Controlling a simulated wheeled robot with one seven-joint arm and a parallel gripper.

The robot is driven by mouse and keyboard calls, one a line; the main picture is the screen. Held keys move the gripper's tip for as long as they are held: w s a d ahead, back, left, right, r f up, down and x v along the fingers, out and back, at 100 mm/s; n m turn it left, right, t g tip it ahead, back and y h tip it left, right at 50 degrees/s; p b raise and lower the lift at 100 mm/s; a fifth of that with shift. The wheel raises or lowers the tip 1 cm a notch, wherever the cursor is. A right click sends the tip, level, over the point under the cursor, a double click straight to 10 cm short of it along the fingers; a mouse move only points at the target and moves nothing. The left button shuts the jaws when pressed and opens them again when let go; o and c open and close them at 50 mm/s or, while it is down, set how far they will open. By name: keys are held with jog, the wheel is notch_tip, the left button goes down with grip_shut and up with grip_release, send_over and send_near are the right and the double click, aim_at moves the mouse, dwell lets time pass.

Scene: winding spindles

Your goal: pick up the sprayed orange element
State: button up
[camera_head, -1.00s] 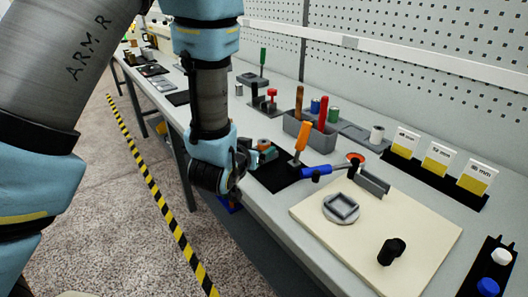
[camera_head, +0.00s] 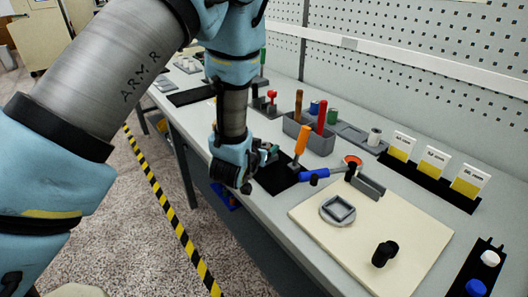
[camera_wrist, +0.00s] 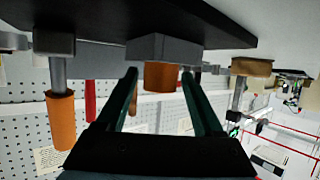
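In the wrist view, which looks upside down, a short orange cylinder (camera_wrist: 160,76) is seated on a grey block (camera_wrist: 165,47) fixed to a dark plate (camera_wrist: 130,18). My gripper (camera_wrist: 160,80) is open, with one green finger on each side of the cylinder in the picture. Gaps show on both sides, and I see no contact. How far the fingertips reach along it is unclear. In the head view my gripper (camera_head: 268,154) is low over the black mat (camera_head: 279,180) at the bench's front edge; the cylinder is hidden behind it there.
An orange-handled tool (camera_head: 301,140) stands upright close to the right of my gripper; its handle also shows in the wrist view (camera_wrist: 61,120). A grey bin (camera_head: 317,141) holds brown and red handles. A cream board (camera_head: 375,240) is at right.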

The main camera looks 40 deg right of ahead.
grip_shut()
dwell(0.3)
jog(key=shift+r, duration=0.15)
